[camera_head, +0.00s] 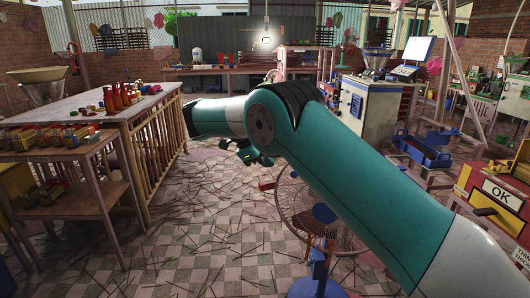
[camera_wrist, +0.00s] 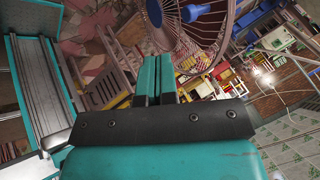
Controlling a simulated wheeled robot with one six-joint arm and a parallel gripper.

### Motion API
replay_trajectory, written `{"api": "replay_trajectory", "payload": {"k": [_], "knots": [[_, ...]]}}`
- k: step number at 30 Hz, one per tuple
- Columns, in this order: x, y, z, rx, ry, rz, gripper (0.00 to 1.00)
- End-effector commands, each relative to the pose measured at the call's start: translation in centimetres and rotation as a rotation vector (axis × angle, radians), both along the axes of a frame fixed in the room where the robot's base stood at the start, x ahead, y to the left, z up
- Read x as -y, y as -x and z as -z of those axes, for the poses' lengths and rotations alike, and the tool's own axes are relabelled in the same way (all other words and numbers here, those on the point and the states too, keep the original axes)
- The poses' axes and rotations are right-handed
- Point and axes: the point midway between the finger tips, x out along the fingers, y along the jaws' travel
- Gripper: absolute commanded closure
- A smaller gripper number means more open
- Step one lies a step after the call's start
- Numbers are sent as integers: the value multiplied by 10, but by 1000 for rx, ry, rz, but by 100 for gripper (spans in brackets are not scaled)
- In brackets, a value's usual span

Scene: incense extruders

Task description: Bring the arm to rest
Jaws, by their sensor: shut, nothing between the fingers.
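My arm reaches in from the lower right of the head view, with its bent elbow near the middle and its forearm pointing left. My gripper (camera_wrist: 156,60) shows in the wrist view as two teal fingers side by side, closed together with nothing between them. In the head view the hand hangs small and dark below the forearm, partly hidden, over the open floor. It touches no object that I can see.
A standing fan (camera_head: 318,215) is below and beside my arm; its cage also shows in the wrist view (camera_wrist: 198,40). A slatted table (camera_head: 135,112) with red bottles (camera_head: 118,98) is at left. A yellow-red box marked OK (camera_head: 494,190) is at right. Thin sticks litter the tiled floor (camera_head: 200,235).

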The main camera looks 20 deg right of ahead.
Motion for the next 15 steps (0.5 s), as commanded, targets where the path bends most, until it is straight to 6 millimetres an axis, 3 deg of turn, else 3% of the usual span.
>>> {"api": "replay_trajectory", "payload": {"k": [9,11,15], "knots": [[-5,0,-17,-23,-6,-52,100],[-5,1,-30,-62,-15,-144,100],[-10,13,-74,-226,-51,-548,100]]}}
